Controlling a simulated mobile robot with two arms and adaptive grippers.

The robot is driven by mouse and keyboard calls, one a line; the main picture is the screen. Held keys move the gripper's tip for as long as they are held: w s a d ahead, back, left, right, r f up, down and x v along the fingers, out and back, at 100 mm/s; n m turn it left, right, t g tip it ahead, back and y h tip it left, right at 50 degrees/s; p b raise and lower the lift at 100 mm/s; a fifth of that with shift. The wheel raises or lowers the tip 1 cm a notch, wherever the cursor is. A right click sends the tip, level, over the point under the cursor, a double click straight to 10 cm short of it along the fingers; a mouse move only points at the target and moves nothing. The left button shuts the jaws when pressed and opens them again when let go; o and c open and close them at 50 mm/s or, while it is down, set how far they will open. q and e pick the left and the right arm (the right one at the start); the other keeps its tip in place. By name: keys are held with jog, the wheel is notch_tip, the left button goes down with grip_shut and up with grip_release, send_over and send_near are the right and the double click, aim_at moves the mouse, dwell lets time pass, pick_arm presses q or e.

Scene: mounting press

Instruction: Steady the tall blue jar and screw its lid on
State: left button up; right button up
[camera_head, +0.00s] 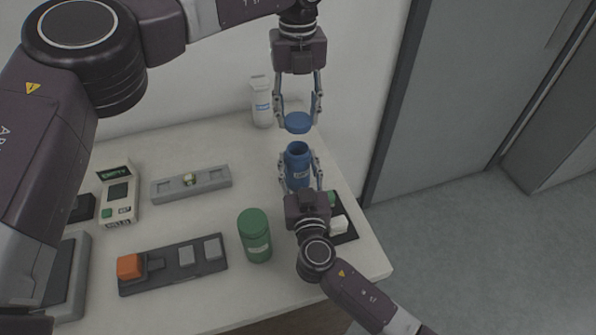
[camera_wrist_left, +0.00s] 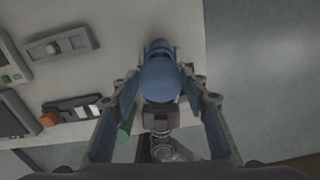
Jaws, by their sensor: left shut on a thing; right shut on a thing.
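The tall blue jar (camera_head: 298,168) stands upright and open on the table. My right gripper (camera_head: 299,178) is shut around its body from the near side. The blue lid (camera_head: 298,122) is in my left gripper (camera_head: 298,112), which is shut on it and holds it above the jar, with a gap between lid and rim in the head view. In the left wrist view the lid (camera_wrist_left: 159,80) sits between the left fingers and hides most of the jar (camera_wrist_left: 158,47).
A green jar (camera_head: 254,236) stands left of my right gripper. A white bottle (camera_head: 261,102) is at the back by the wall. A grey holder (camera_head: 191,184), a dark tray with an orange block (camera_head: 129,267) and a small device (camera_head: 118,195) lie left. The table's right edge is close.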

grip_shut()
pick_arm(q)
jog(key=shift+f, duration=2.5)
jog(key=shift+f, duration=0.9)
jog(key=shift+f, duration=0.6)
